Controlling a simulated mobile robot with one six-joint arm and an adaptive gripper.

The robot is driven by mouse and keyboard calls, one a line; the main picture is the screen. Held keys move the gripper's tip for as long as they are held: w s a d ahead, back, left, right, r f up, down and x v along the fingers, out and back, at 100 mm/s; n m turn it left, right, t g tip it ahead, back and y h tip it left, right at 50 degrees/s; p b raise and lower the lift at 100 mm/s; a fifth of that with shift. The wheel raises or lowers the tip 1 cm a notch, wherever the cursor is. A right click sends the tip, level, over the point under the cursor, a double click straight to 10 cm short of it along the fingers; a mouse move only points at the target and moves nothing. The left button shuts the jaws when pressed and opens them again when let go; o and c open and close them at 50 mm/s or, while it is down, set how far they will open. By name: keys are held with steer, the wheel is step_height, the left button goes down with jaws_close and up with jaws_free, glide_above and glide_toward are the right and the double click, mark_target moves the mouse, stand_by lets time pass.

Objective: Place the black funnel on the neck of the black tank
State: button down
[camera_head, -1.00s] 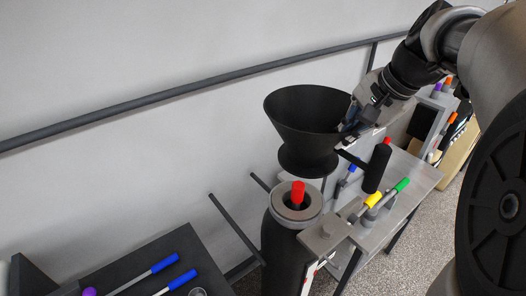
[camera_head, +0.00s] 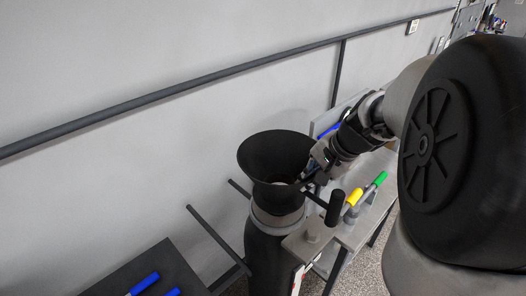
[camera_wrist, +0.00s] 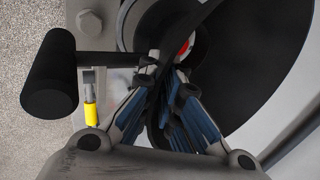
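The black funnel (camera_head: 272,153) is upright directly over the neck of the black tank (camera_head: 266,255). Its lower end meets or slightly overlaps the tank's grey collar (camera_head: 277,222) in the head view; I cannot tell whether it rests there or hovers just above. My gripper (camera_head: 309,181) is at the funnel's right side. In the wrist view, my gripper (camera_wrist: 170,82) has its blue-padded fingers closed together on a thin black part of the funnel (camera_wrist: 250,60). A red piece (camera_wrist: 187,47) shows through the funnel's opening. The neck opening is hidden in the head view.
A black cylinder on a rod (camera_head: 335,207) sticks out beside the funnel. Yellow (camera_head: 355,197) and green (camera_head: 380,178) handles stand on the grey bench right of the tank. A dark table (camera_head: 135,268) with blue-handled tools is lower left. A rail runs along the wall.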

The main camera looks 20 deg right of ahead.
mark_target(307, 191)
step_height(307, 191, down, 4)
steer(key=shift+f+b, duration=0.25)
steer(key=shift+b, duration=0.05)
steer(key=shift+r, duration=0.1)
steer(key=c, duration=2.3)
jaws_free()
steer(key=shift+f, duration=0.2)
steer(key=o, duration=0.5)
steer(key=shift+r, duration=0.15)
steer(key=v, duration=1.2)
steer(key=shift+p, duration=0.4)
